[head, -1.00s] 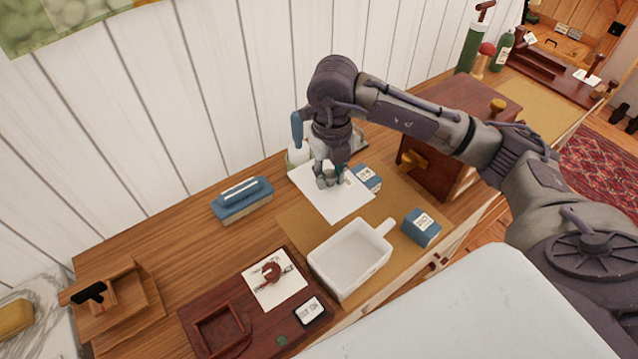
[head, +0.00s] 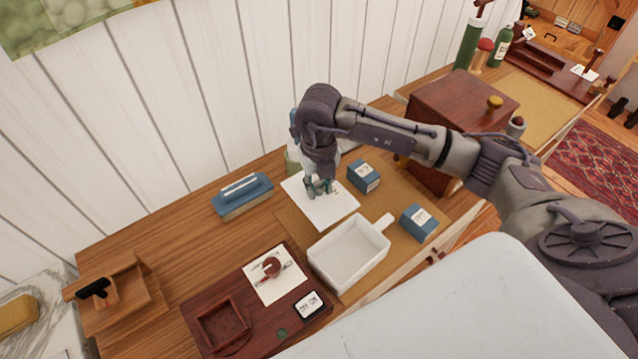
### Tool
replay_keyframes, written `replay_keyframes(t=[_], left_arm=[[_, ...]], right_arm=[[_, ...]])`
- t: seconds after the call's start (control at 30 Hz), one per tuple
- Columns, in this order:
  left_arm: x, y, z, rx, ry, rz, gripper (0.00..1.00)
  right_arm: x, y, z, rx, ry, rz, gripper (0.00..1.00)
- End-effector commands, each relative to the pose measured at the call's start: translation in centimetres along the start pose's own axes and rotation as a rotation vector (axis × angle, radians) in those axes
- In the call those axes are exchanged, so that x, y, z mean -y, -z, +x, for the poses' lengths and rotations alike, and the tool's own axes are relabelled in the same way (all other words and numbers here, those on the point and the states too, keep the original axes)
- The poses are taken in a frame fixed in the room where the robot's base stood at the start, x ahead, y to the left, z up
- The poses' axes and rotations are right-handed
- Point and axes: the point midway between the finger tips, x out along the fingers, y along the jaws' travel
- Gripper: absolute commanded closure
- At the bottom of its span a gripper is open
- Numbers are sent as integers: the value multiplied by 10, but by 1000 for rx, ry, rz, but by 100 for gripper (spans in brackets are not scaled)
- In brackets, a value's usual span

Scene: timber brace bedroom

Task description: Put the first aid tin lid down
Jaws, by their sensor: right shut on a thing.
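The first aid tin lid (head: 334,213) is a flat white square panel near the middle of the wooden counter, at the left edge of the tan mat. My right gripper (head: 319,187) points down over it, shut on it near its middle; the fingers hide the grip itself. I cannot tell whether the lid touches the counter or hangs just above it. An open white box (head: 350,255) with a tab at its upper right, seemingly the tin, stands in front of the lid and apart from it. My left gripper is not in view.
Blue boxes (head: 363,176) (head: 418,222) stand right of the lid. A blue-topped block (head: 243,196) sits left of it, and a pale green item (head: 293,160) stands behind. A dark red tray (head: 205,312) lies front left. Bare counter (head: 180,235) is free at left.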

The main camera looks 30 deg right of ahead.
Motion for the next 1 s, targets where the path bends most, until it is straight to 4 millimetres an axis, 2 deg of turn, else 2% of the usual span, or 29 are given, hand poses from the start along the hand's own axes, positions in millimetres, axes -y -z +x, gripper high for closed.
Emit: replay_keyframes(t=[0.3,0.33,0.47,0.77,0.93,1.0], left_arm=[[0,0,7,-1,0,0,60],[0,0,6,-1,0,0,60],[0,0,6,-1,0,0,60],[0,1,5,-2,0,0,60],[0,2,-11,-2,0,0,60],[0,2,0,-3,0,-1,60]], right_arm=[[0,0,6,1,0,0,100],[0,0,7,0,0,1,69],[0,0,7,0,0,1,47],[0,0,5,0,0,1,47],[0,0,-12,1,0,1,47],[0,-2,-18,6,-2,-1,47]])
